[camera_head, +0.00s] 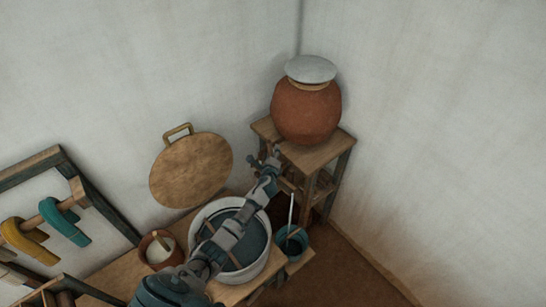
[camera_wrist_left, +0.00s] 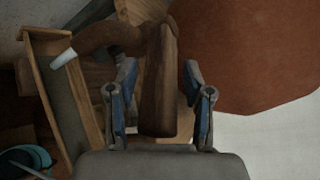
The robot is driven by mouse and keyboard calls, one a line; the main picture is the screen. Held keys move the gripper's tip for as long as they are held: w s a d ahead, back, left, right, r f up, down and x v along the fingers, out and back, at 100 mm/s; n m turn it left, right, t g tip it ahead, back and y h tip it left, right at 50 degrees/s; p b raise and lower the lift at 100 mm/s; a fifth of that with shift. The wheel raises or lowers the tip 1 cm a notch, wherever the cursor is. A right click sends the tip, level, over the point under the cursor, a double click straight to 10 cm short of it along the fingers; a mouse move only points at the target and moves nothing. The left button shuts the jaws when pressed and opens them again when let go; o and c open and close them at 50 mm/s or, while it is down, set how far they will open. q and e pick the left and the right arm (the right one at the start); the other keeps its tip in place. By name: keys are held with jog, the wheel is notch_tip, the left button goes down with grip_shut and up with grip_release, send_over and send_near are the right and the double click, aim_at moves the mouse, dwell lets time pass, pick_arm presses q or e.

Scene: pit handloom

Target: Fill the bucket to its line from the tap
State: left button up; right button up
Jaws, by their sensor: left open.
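A round clay pot (camera_head: 306,112) with a grey lid stands on a wooden stand in the corner; its rust-brown side also shows in the wrist view (camera_wrist_left: 245,50). In the wrist view a brown wooden tap (camera_wrist_left: 160,85) has an upright handle and a curved spout with a pale tip. My left gripper (camera_head: 264,160) is at the pot's lower left. Its fingers (camera_wrist_left: 160,95) are open on either side of the handle, with gaps visible. A small teal bucket (camera_head: 303,233) with a pale stick in it stands below the stand's front; its fill line cannot be made out.
A large white basin (camera_head: 197,217) with dark teal contents lies under my left arm on a wooden bench (camera_head: 116,274). A brown pot (camera_head: 150,262) with white contents stands beside it. A round board (camera_head: 190,170) leans on the wall. A rack with yellow and teal hanks is at left.

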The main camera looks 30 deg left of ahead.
pick_arm(q)
jog(key=v, duration=1.1)
jog(key=shift+s+d, duration=0.15)
jog(key=shift+s, duration=0.2)
